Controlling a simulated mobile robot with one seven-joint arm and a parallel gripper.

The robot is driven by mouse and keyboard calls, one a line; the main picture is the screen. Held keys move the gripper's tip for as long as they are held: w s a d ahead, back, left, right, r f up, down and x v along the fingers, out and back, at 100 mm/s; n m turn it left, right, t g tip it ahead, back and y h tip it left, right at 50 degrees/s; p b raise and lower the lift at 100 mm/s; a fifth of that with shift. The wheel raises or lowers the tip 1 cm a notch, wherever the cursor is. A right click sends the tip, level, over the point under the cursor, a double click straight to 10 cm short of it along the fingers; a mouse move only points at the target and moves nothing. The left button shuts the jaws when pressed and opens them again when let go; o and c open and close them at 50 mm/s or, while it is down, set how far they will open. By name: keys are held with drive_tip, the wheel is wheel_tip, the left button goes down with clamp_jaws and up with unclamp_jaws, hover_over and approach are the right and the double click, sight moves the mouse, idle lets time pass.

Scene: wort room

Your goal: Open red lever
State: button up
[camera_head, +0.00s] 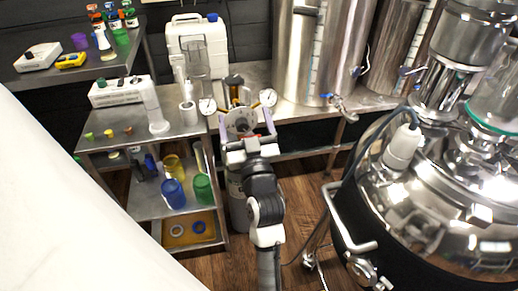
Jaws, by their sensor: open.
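My gripper (245,125) is in the middle of the head view, at the far end of my arm. Its two fingers are spread apart with nothing seen between them. It overlaps a regulator assembly with two round gauges, the left gauge (207,106) and the right gauge (268,97). I cannot tell whether the fingers touch the assembly. A kettle valve (341,105) with a blue handle is to the right of the gripper. I cannot clearly make out a red lever; it may be small or hidden behind my gripper.
A steel cart (128,140) with cups and a scale-like device stands left. A grey cylinder (238,205) stands below my gripper. A steel kettle (300,55) is behind right, on a bench. A large shiny vessel (450,185) fills the right side. Some wooden floor shows between.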

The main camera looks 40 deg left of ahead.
drive_tip(key=w+d+f+g+h, duration=0.1)
drive_tip(key=d+f+h, duration=0.1)
drive_tip(key=f, duration=0.7)
drive_tip(key=w+d+f+g+h, duration=0.1)
drive_tip(key=f+g+h, duration=0.1)
drive_tip(key=f, duration=0.7)
drive_tip(key=p+x, duration=0.2)
drive_tip(key=x, duration=1.1)
drive_tip(key=shift+w+r+m, duration=0.2)
drive_tip(key=shift+r+m, duration=0.1)
drive_tip(key=shift+m, duration=0.1)
drive_tip(key=c, duration=1)
